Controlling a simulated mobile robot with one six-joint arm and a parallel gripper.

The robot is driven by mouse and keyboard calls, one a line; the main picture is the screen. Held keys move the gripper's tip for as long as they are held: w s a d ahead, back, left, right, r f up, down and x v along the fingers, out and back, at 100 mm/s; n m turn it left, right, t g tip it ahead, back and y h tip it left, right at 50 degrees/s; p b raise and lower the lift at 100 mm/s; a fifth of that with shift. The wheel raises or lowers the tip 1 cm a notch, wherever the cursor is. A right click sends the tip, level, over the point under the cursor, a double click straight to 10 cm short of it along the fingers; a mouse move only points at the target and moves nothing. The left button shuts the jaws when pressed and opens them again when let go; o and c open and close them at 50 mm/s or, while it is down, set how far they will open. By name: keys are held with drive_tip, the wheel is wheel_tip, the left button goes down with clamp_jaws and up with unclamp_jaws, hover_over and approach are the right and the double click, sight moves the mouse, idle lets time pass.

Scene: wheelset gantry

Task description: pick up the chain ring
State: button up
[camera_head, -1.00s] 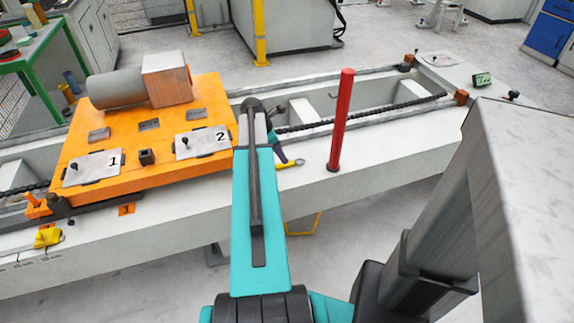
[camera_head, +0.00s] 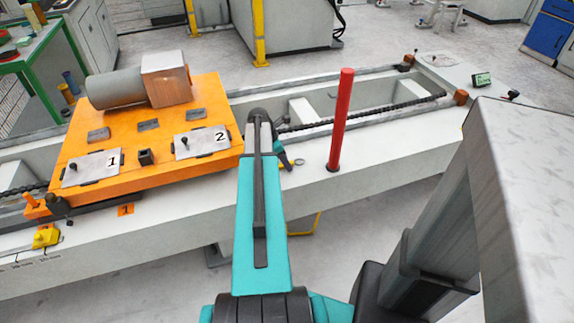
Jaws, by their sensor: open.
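The chain ring (camera_head: 298,162) is a small ring lying on the white beam's top, left of the red post. Only its right part shows clearly. My gripper (camera_head: 286,163) is at the far end of my teal arm, just left of the ring and very close to it. The gripper is open, and my arm hides most of it. I cannot tell whether a finger touches the ring or how high the gripper is above the beam.
The red post (camera_head: 340,120) stands upright to the right of my gripper. The orange carriage (camera_head: 125,140) with plates 1 and 2 is to the left. A dark chain (camera_head: 375,114) runs along the gantry behind. The beam top right of the post is clear.

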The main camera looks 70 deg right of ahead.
drive_tip(key=shift+f, duration=0.1)
idle(0.5)
clamp_jaws()
